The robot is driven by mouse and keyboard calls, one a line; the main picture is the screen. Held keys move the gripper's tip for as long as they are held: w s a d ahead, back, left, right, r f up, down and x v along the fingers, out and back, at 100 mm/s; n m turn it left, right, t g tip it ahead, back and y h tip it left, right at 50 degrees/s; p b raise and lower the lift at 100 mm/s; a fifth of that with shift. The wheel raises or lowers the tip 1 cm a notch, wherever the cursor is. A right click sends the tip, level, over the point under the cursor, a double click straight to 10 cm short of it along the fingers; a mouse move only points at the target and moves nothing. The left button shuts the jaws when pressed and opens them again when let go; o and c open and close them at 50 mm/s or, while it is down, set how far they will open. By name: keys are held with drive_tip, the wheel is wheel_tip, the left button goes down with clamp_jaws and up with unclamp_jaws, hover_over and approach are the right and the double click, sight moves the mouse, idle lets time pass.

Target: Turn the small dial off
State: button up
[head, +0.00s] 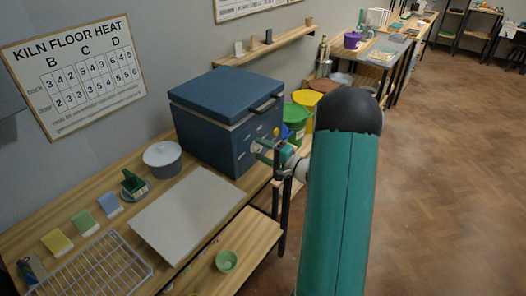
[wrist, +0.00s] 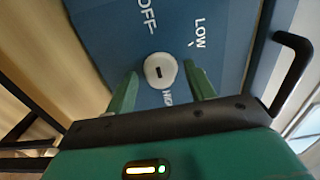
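The small dial (wrist: 153,63) is a round white knob with a short dark mark, on the blue front panel of the kiln (head: 215,130). Around it are the words OFF, LOW and a partly hidden HIGH. I cannot tell which word the mark points at. My gripper (wrist: 160,69) is open, with one green finger on each side of the dial and a narrow gap on both sides. In the head view my gripper (head: 263,151) is at the kiln's front face and hides part of it.
A black bent bar (wrist: 298,75) stands out right of the panel in the wrist view. Coloured tubs (head: 298,112) stand beyond the kiln. Open floor lies right.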

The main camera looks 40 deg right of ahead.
drive_tip(key=v, duration=1.4)
drive_tip(key=s+a+r+n+g+y, duration=0.15)
drive_tip(key=a+r+n+g, duration=0.35)
drive_tip(key=a, duration=0.7)
drive_tip(key=s+a+r+n+g+y, duration=0.1)
drive_tip(key=a+r+n+g+y, duration=0.2)
drive_tip(key=a+g, duration=0.7)
drive_tip(key=s+a+r+n+t+h, duration=0.3)
drive_tip(key=s+a+r+n+h, duration=0.3)
drive_tip(key=s+a+h, duration=0.3)
drive_tip(key=shift+s+a+r+t+h, duration=0.15)
drive_tip(key=shift+s+r+t+h, duration=0.15)
drive_tip(key=shift+s+r+h, duration=0.5)
